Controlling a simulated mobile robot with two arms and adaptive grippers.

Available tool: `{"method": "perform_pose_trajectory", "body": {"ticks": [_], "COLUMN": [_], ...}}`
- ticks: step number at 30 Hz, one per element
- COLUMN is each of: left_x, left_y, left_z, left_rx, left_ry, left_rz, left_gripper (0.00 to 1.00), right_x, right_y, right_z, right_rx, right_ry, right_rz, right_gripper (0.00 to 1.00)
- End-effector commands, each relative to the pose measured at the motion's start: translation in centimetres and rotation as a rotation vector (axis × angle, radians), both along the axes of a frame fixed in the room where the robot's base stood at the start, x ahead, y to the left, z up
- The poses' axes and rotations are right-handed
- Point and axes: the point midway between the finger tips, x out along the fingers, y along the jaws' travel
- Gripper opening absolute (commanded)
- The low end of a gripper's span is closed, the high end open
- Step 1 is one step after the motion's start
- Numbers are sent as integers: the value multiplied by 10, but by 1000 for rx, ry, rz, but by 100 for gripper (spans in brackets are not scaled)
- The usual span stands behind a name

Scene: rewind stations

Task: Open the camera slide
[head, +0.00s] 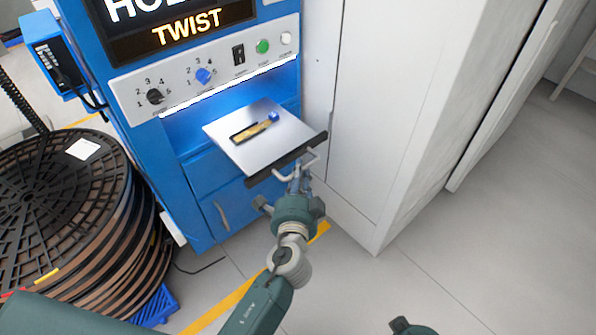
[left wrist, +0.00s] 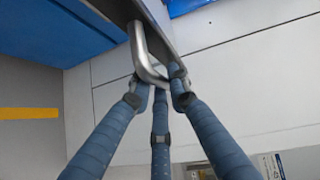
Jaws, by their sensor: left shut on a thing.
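The camera slide (head: 283,131) is a silver plate with a dark front edge, standing out from the lit bay of the blue machine.
The blue machine (head: 204,172) has a panel (head: 215,75) of knobs and buttons above the slide. Stacked black reels (head: 60,215) stand on a blue pallet at the left. A white cabinet (head: 385,120) stands close on the right. Grey floor is clear at the lower right.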

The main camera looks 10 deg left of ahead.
Motion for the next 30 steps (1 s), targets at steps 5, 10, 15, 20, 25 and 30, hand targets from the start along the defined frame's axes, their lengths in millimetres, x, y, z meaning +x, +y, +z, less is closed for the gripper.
{"method": "perform_pose_trajectory", "body": {"ticks": [5,10,15,20,25,30], "left_x": [0,0,-1,-18,-54,-88], "left_y": [0,0,0,-2,-5,-10], "left_z": [-1,-1,0,1,5,10], "left_rx": [-3,-1,-1,-1,-1,-2], "left_ry": [2,1,1,3,4,4], "left_rz": [0,0,0,-1,1,0], "left_gripper": [33,37,37,37,37,37], "right_x": [0,0,0,0,0,0], "right_y": [0,0,0,0,0,0], "right_z": [0,0,0,0,0,0], "right_rx": [0,0,0,0,0,0], "right_ry": [0,1,-1,-1,-1,0], "right_rz": [0,0,1,1,1,0], "right_gripper": [0,0,0,0,0,0]}}
